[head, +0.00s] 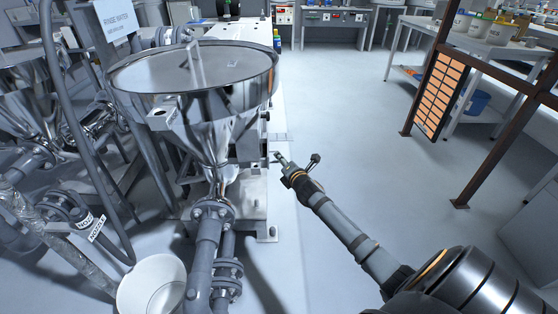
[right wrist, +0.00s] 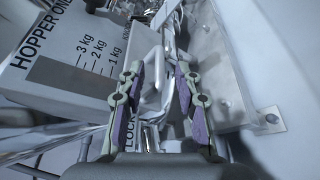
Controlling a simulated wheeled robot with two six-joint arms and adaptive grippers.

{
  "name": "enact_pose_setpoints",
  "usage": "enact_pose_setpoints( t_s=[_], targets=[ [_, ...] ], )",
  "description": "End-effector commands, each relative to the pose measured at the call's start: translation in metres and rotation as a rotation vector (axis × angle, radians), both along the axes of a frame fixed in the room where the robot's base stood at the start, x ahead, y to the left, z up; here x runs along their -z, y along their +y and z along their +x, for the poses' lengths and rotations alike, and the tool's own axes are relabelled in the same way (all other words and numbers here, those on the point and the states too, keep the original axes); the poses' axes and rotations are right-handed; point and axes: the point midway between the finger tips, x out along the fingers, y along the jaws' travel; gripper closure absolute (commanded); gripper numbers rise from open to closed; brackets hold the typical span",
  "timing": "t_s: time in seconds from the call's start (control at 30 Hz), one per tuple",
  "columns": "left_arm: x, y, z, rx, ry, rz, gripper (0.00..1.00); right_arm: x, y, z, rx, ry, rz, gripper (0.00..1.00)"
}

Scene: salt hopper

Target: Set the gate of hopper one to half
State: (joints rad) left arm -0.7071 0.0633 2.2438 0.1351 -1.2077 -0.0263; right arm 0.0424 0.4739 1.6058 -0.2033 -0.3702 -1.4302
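The steel hopper (head: 190,112) stands at left centre in the head view, a wide funnel narrowing to pipes below. In the right wrist view a tilted grey plate (right wrist: 75,45) reads "HOPPER ONE" and carries a scale marked 3 kg, 2 kg and 1 kg. A pale bent bar (right wrist: 152,80), perhaps the gate handle, shows between the fingers of my right gripper (right wrist: 160,70). The fingers are apart; I cannot tell whether they touch the bar. In the head view my right gripper (head: 281,160) is just right of the hopper's lower part. The gate's setting is unclear. My left gripper is out of view.
A white bucket (head: 152,287) stands below the hopper. Pipes and hoses crowd the left side. A brown rack frame (head: 440,90) and shelved benches (head: 490,42) are at the right. The floor (head: 345,100) between is clear.

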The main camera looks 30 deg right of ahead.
Motion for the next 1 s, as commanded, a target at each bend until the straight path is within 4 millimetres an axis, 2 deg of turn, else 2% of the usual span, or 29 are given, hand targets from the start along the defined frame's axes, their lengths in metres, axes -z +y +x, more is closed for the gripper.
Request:
enact_pose_setpoints(
  t_s=[0.03, 0.2, 0.53, 0.8, 1.0],
  targets=[
    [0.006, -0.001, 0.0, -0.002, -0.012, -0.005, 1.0, 0.004, -0.002, 0.01, 0.001, -0.004, 0.003, 0.66],
    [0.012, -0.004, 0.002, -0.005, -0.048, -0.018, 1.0, 0.008, -0.006, 0.03, 0.0, 0.0, 0.001, 0.66],
    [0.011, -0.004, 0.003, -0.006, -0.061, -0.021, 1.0, 0.008, -0.007, 0.035, -0.001, 0.0, 0.0, 0.66],
    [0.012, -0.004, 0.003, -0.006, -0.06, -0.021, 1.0, 0.008, -0.007, 0.034, -0.001, 0.0, 0.0, 1.0],
    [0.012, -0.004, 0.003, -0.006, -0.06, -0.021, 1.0, 0.008, -0.007, 0.034, -0.001, 0.0, 0.001, 1.0]
  ],
)
